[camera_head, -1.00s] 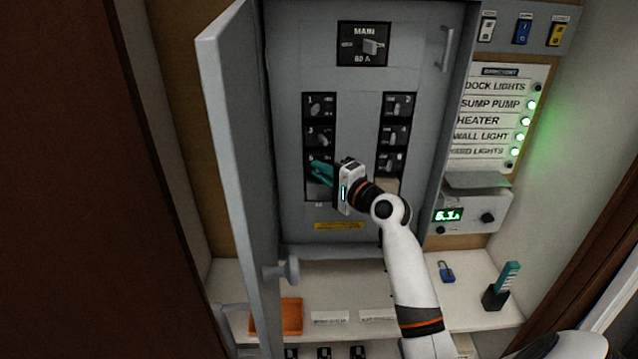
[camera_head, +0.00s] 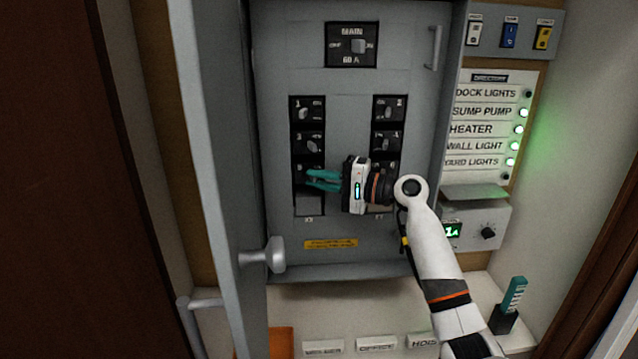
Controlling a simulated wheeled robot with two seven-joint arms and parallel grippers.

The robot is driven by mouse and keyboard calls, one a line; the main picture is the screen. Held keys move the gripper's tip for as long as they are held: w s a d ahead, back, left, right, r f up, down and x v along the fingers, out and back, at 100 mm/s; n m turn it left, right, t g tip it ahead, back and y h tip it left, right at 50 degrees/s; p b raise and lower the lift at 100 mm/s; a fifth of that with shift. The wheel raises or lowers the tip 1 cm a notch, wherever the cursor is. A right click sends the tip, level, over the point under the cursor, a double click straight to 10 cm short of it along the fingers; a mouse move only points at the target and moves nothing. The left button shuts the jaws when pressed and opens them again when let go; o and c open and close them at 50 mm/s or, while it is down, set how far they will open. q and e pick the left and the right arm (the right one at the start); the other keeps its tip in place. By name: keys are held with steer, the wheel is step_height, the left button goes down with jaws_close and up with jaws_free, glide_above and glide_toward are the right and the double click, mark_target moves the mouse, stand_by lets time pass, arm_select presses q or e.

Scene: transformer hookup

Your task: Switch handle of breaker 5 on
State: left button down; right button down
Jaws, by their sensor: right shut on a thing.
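Breaker 5 (camera_head: 299,174) is the third one down in the left column of the grey panel. My right gripper (camera_head: 311,181) reaches in from the right, and its teal fingers are shut on the handle of breaker 5. The fingers and the white gripper body hide the handle, so I cannot tell whether it points to off or on. My left gripper is not in view.
Breaker 3 (camera_head: 307,145) sits just above. The open cabinet door (camera_head: 208,180) stands to the left with its knob (camera_head: 262,257). The shelf lies below.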

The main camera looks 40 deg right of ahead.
steer(key=c, duration=1.4)
jaws_free()
steer(key=b+v, duration=0.3)
steer(key=v, duration=0.9)
steer(key=shift+b, duration=0.35)
steer(key=shift+w+f, duration=0.1)
steer(key=shift+f, duration=0.05)
